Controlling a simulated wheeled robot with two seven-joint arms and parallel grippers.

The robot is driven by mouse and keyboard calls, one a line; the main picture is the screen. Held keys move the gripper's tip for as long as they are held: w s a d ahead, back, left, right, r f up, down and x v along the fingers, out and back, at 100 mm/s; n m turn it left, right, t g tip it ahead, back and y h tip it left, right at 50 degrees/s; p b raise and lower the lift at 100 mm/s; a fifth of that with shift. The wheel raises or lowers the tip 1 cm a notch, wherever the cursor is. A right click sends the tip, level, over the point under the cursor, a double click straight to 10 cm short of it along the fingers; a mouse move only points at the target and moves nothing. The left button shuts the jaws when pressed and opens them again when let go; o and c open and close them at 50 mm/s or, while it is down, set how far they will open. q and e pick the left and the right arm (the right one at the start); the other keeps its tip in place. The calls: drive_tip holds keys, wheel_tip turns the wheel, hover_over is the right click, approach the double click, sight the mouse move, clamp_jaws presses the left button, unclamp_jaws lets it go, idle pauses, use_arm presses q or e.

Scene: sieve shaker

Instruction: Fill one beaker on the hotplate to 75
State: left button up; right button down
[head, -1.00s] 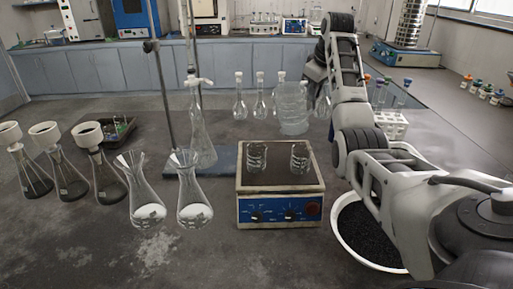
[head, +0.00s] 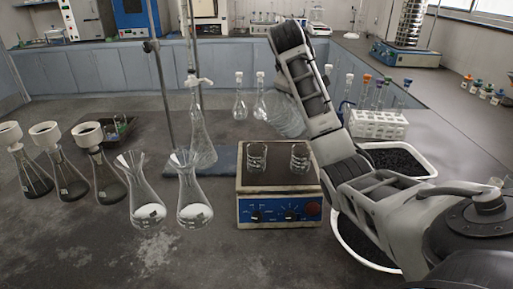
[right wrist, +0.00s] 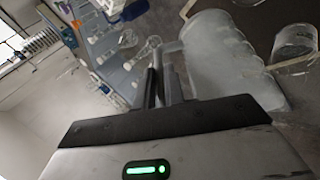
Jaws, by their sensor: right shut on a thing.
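Two small clear beakers, left (head: 257,157) and right (head: 300,158), stand upright on the hotplate (head: 279,207). No clear liquid level shows in either. A large clear glass jug (head: 287,116) is tilted above and behind the hotplate, partly hidden by my right arm. My right gripper (right wrist: 165,80) is shut on the jug, which also shows in the right wrist view (right wrist: 225,58). How much liquid it holds I cannot tell. One small beaker (right wrist: 296,42) lies past the jug in that view, apart from it. My left gripper is not in view.
Several flasks, including a front one (head: 194,200), stand left of the hotplate. A stand with a blue base (head: 228,157) is behind them. A test-tube rack (head: 378,124) and a white tray of dark grains (head: 430,160) are at right. The front left table is clear.

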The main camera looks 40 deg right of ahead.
drive_tip(key=shift+w+a+r+h, duration=0.1)
drive_tip(key=shift+a+r+h, duration=0.05)
drive_tip(key=shift+a+h, duration=0.2)
drive_tip(key=shift+w+a+f+h, duration=0.1)
drive_tip(key=shift+a+f+h, duration=0.15)
drive_tip(key=shift+a+h, duration=0.4)
idle(1.8)
drive_tip(key=shift+a+f+n+h, duration=0.3)
drive_tip(key=shift+f+n+h, duration=0.1)
drive_tip(key=shift+f+h, duration=0.15)
idle(3.6)
drive_tip(key=shift+r, duration=0.15)
drive_tip(key=d+y, duration=0.1)
drive_tip(key=d+r+y, duration=0.1)
drive_tip(key=shift+d+r+m+y, duration=0.1)
drive_tip(key=shift+d+m+y, duration=0.15)
drive_tip(key=shift+m+y, duration=0.15)
drive_tip(key=s+d+f+m+t+y, duration=0.1)
drive_tip(key=d+f+y, duration=0.3)
drive_tip(key=d+y, duration=0.4)
drive_tip(key=shift+s+m, duration=0.25)
drive_tip(key=shift+m, duration=0.15)
